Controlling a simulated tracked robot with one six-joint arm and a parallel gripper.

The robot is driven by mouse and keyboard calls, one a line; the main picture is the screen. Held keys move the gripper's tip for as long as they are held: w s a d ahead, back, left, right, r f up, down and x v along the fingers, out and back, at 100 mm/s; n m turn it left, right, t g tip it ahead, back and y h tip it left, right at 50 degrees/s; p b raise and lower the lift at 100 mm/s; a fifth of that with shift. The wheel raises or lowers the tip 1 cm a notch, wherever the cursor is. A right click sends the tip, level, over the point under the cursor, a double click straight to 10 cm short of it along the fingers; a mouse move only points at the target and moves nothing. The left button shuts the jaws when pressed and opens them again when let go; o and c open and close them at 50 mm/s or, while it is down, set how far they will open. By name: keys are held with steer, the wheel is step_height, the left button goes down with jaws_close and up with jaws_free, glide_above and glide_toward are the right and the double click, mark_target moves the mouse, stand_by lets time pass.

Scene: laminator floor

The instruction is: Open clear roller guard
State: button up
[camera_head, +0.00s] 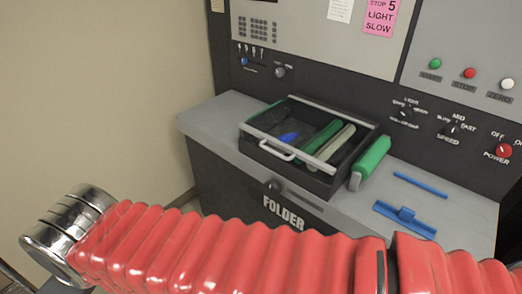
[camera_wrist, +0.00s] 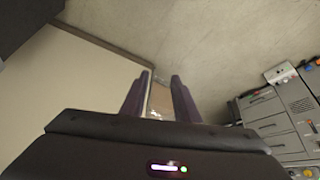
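A black roller box (camera_head: 252,144) sits on the grey machine top in the head view, with green and pale rollers and a blue piece inside. A light frame bar (camera_head: 335,109) runs along its back edge and a pale handle (camera_head: 276,150) is on its front. The clear guard panel itself is hard to make out, so I cannot tell whether it is shut. My gripper (camera_wrist: 159,82) shows in the wrist view with its two dark fingers apart and nothing held between them. It points at the wall and floor, away from the box. The head view does not show my fingers.
A green roller (camera_head: 371,158) lies right of the box. A blue bar (camera_head: 420,185) and a blue bracket (camera_head: 404,217) lie farther right. The control panel (camera_head: 425,118) with knobs and buttons rises behind. A grey drawer cabinet (camera_wrist: 290,117) stands at right in the wrist view.

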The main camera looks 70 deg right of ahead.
steer(key=shift+d, duration=0.1)
stand_by(0.3)
steer(key=m+g+h, duration=0.5)
steer(key=g+h, duration=0.7)
steer(key=h, duration=0.2)
glide_toward(271, 151)
steer(key=f+v, duration=0.1)
steer(key=v, duration=0.2)
steer(key=shift+w+r, duration=0.15)
steer(key=shift+r, duration=0.15)
steer(key=shift+x, duration=6.8)
steer(key=shift+w, duration=0.1)
